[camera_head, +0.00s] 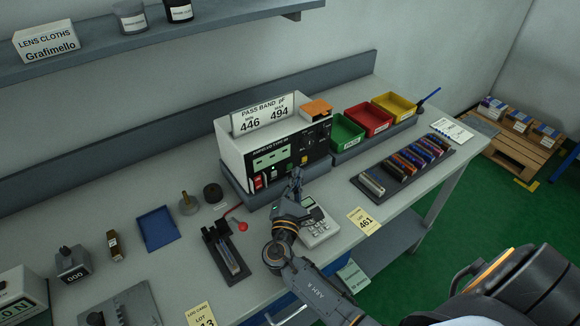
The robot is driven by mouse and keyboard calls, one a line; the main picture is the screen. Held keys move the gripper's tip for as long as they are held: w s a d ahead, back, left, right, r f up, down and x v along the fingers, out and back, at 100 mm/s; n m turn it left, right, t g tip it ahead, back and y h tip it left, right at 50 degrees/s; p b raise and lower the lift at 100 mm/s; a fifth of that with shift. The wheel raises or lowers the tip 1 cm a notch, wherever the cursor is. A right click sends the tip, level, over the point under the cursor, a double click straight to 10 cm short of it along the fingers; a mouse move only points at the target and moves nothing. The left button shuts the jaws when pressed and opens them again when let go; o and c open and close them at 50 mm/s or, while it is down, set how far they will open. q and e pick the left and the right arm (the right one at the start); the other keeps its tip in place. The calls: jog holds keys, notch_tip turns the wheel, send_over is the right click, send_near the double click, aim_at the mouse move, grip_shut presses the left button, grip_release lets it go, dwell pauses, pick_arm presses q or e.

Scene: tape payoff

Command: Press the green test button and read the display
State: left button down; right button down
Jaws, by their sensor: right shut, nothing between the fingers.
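The test unit (236,158) is a white box with a black front panel, standing on a grey base on the bench. Its pale green display (271,158) is lit, but the reading is too small to make out. The gripper hides part of the panel's lower edge. My left gripper is not in view.
A sign (264,115) on the unit reads 446 and 494. A calculator-like device (318,228) lies beside my right wrist. A red-knobbed fixture (226,247) stands left of it. Green (346,132), red (369,119) and yellow (394,105) bins and a rack of coloured parts (386,181) are to the right.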

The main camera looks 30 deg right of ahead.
jog(key=shift+w, duration=0.15)
dwell(0.3)
jog(key=shift+w, duration=0.3)
jog(key=shift+w+b, duration=0.35)
jog(key=shift+b, duration=0.15)
dwell(0.4)
dwell(0.3)
jog(key=shift+s, duration=0.8)
jog(key=shift+p, duration=0.3)
jog(key=shift+s+d+p, duration=0.2)
jog(key=shift+s+p, duration=0.3)
jog(key=shift+s, duration=2)
jog(key=shift+f, duration=0.1)
